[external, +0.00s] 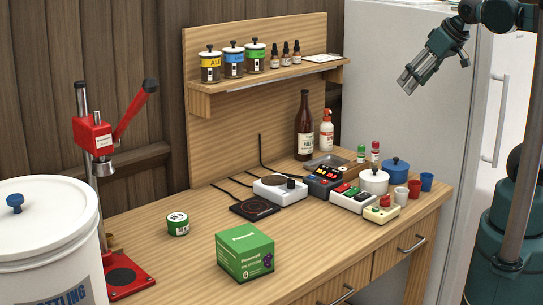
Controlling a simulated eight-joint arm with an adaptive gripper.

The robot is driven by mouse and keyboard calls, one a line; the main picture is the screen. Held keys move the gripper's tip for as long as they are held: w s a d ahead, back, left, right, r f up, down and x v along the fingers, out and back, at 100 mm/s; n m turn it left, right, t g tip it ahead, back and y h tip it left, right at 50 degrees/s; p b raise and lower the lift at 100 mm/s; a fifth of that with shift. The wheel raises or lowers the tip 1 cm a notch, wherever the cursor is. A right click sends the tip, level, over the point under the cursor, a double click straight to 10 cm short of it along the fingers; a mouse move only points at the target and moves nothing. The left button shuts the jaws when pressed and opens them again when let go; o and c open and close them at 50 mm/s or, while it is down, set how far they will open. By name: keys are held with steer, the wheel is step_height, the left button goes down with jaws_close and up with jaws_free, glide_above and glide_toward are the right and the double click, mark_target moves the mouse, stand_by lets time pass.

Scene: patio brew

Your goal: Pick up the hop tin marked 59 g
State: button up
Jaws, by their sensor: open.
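A small round green tin (178,223) with a white label on its lid stands on the left part of the wooden bench, behind and left of a green box. Dark print shows on the lid, but it is too small to read as 59 g. No other tin like it is visible. My gripper (405,84) is open and empty, high at the upper right in front of the fridge. It is far from the tin and well above the bench, with its fingers pointing down and left.
The green box (245,253) stands near the bench's front edge. A red bottle capper (98,145) and a white bucket (45,245) are at the left. A black scale (254,208), hotplate (280,189) and several pots and cups crowd the right. A shelf (270,83) holds jars.

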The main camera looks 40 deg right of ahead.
steer(key=w+a+r+n+g+y+p, duration=0.1)
steer(key=w+a+r+n+g, duration=0.1)
steer(key=w+a+r+n, duration=0.5)
steer(key=w+a+r+g+p, duration=0.15)
steer(key=w+a+r, duration=0.35)
steer(key=w+a, duration=0.6)
steer(key=n+g+h+p, duration=0.1)
steer(key=n+g+p, duration=0.35)
steer(key=n, duration=0.75)
glide_above(177, 217)
step_height(177, 217, down, 12)
steer(key=shift+t, duration=0.4)
step_height(177, 217, down, 25)
steer(key=shift+f, duration=0.45)
